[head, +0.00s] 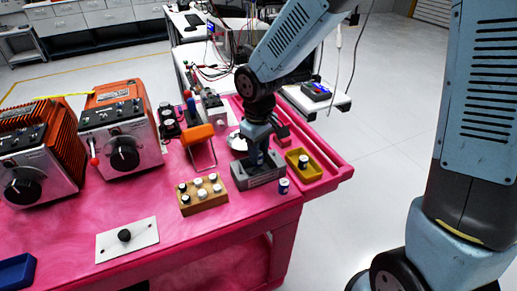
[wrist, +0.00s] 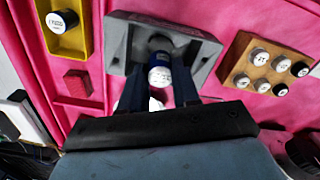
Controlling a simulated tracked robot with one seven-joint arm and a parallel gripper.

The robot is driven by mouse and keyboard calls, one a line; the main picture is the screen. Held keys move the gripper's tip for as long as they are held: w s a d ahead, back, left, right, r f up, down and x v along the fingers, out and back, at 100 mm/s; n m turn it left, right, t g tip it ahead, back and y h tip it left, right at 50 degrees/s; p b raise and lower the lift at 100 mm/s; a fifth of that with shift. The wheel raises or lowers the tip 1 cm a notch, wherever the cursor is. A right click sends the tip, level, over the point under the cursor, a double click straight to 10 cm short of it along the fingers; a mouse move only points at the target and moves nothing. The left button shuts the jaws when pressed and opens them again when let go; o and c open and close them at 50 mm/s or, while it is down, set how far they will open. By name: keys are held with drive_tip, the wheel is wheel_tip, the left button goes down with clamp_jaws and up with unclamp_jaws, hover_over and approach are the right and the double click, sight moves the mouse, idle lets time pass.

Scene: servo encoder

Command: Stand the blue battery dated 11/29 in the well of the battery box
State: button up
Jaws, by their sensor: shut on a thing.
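The grey battery box (head: 262,181) stands on the pink bench near its front right; it also shows in the wrist view (wrist: 203,49). My gripper (head: 256,160) points down over the box. In the wrist view my gripper (wrist: 160,70) is shut on a blue battery (wrist: 159,75) with a white top. The held battery is at the box's dark well (wrist: 160,43); I cannot tell how deep it sits. Its date is too small to read. Another blue battery with a white top (head: 284,186) stands on the bench to the right of the box.
A wooden block (head: 203,195) with several batteries is left of the box. A yellow tray (head: 294,158) holding one battery is to its right. An orange-handled frame (head: 197,134) stands behind the block. A white plate (head: 127,240) lies at the front left.

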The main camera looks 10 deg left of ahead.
drive_tip(key=shift+f, duration=2.15)
drive_tip(key=o, duration=1)
drive_tip(key=shift+c, duration=0.6)
drive_tip(key=shift+r, duration=0.2)
drive_tip(key=shift+r, duration=3.55)
drive_tip(key=shift+d+r, duration=0.1)
drive_tip(key=shift+d, duration=0.05)
drive_tip(key=w+d+r+m+t, duration=0.1)
drive_tip(key=d+r+m+t, duration=0.15)
drive_tip(key=d+r, duration=0.65)
drive_tip(key=s+d+r+m+t, duration=0.1)
drive_tip(key=s+d+r+m, duration=0.3)
drive_tip(key=d, duration=0.6)
drive_tip(key=s+d+r+m+t, duration=0.2)
drive_tip(key=s+d+r+m, duration=0.2)
drive_tip(key=d, duration=0.7)
drive_tip(key=s+r, duration=0.2)
drive_tip(key=s, duration=0.1)
drive_tip(key=shift+s+r, duration=0.35)
